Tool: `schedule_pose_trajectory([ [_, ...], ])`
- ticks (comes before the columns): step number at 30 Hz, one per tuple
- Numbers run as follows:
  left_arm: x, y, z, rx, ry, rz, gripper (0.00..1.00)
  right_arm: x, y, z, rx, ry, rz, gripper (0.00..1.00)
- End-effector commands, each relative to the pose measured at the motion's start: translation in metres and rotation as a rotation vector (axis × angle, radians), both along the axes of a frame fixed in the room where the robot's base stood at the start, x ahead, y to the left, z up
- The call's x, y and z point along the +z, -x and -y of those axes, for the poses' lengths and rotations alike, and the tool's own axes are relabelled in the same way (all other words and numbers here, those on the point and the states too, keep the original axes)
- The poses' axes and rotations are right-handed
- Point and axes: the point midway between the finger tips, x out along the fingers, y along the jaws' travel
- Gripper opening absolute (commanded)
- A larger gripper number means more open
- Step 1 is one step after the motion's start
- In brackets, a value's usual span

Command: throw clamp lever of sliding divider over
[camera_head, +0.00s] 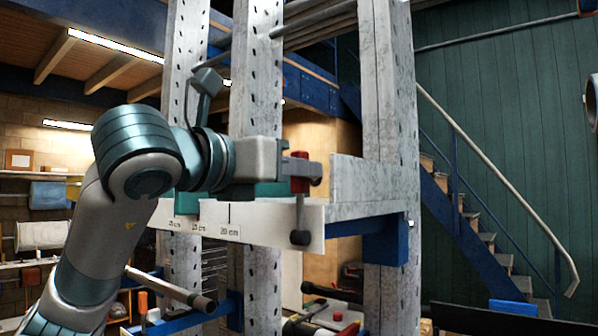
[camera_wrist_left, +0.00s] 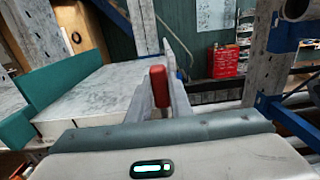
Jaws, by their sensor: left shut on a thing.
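My left gripper (camera_head: 306,172) reaches in from the left over the shelf and is shut on a red grip (camera_head: 299,160), which looks like the clamp lever's handle. In the left wrist view the red grip (camera_wrist_left: 158,84) stands upright between the fingers. Below the jaws a thin grey rod hangs in front of the shelf's front edge and ends in a dark knob (camera_head: 300,237). The teal divider (camera_head: 268,189) shows partly behind my gripper, and teal panels (camera_wrist_left: 66,70) show in the left wrist view. The lever's pivot is hidden. My right gripper is not in view.
The pale shelf (camera_head: 270,222) carries a centimetre scale on its front edge. Perforated grey uprights (camera_head: 392,120) stand behind and beside it. A blue bracket (camera_head: 385,249) supports its right end. Tools lie below, and a blue staircase (camera_head: 470,215) is at the right.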

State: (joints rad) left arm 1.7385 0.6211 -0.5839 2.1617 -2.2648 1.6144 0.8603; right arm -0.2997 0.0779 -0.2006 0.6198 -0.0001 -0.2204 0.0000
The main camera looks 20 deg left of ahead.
Motion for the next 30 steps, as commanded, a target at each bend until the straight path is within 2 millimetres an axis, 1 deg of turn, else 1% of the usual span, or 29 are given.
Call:
schedule_pose_trajectory([
  [15,-0.003,0.016,-0.006,0.000,-0.001,-0.001,0.08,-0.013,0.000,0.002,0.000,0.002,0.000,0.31],
  [30,-0.003,0.018,-0.006,-0.001,-0.001,0.000,0.08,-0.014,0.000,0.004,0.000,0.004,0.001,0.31],
])
